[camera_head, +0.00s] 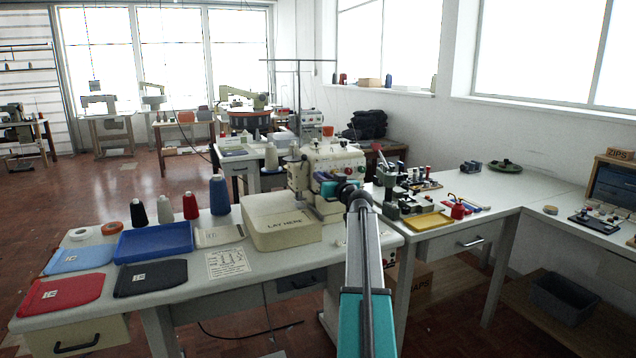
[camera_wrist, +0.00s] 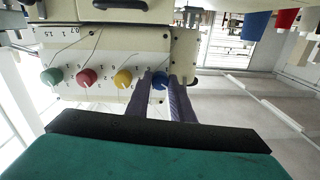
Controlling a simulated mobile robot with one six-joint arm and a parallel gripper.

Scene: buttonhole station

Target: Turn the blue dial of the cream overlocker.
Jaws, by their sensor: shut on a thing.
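The cream overlocker (camera_head: 322,160) stands on the white table near the middle of the head view. Its front panel (camera_wrist: 120,52) fills the upper left of the wrist view, with a row of green (camera_wrist: 52,76), red (camera_wrist: 87,77), yellow (camera_wrist: 123,78) and blue dials. The blue dial (camera_wrist: 160,80) is at the right end of the row. My gripper (camera_wrist: 160,86) is shut on it, one finger on each side, and the fingers cover part of it.
A cream box (camera_head: 281,222) marked "LAY HERE" stands left of the overlocker. A clamp-like device (camera_head: 392,190) and a yellow tray (camera_head: 429,221) are close on the right.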

